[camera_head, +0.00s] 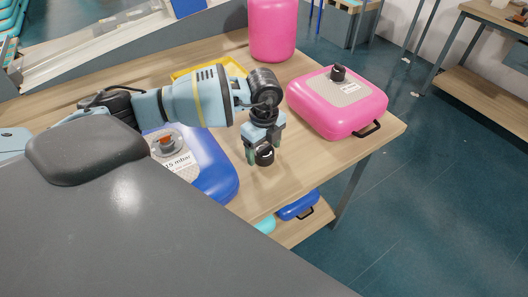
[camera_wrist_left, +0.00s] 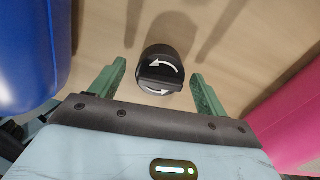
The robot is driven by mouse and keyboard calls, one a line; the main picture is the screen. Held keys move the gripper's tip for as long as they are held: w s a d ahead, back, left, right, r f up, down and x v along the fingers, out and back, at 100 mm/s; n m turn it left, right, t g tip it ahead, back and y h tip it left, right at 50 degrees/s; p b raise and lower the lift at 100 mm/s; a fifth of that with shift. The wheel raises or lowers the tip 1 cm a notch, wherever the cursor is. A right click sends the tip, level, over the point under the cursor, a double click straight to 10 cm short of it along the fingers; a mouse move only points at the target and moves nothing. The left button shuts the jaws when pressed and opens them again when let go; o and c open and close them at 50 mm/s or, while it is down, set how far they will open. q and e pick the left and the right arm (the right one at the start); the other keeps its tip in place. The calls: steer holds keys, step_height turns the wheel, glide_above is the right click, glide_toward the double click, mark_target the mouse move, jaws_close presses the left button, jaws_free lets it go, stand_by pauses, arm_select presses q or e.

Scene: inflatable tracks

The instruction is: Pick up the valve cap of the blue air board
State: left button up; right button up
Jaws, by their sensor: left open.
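The valve cap (camera_wrist_left: 160,72) is a round black knob with white curved arrows, seen in the left wrist view. It also shows in the head view (camera_head: 264,156), low over or on the wooden table. My left gripper (camera_wrist_left: 158,70) is open, with one green finger on each side of the cap and a visible gap to both. In the head view the left gripper (camera_head: 263,153) points down at the cap. The blue air board (camera_head: 213,168) lies left of it, partly hidden by my arm, with an orange-red piece at its uncovered valve (camera_head: 166,142). My right gripper is not in view.
A pink air board (camera_head: 325,108) with a black cap (camera_head: 338,72) lies to the right. A pink container (camera_head: 272,32) and a yellow tray (camera_head: 210,67) stand behind. The wooden table (camera_head: 325,155) is bare near its front right edge. A blue case (camera_head: 298,207) lies on the shelf below.

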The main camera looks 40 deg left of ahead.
mark_target(264, 147)
arm_select(q)
steer(key=c, duration=1)
steer(key=shift+r, duration=0.1)
steer(key=shift+r, duration=0.45)
step_height(264, 147, up, 2)
steer(key=shift+r, duration=0.15)
steer(key=s+d, duration=0.3)
steer(key=s, duration=0.1)
steer(key=s+d+r, duration=0.1)
steer(key=s+d, duration=0.2)
steer(key=s, duration=0.2)
steer(key=s+d, duration=0.3)
steer(key=s, duration=0.1)
steer(key=shift+s+r+p, duration=0.2)
steer(key=shift+r+p, duration=0.1)
steer(key=shift+p, duration=0.1)
steer(key=shift+a, duration=0.1)
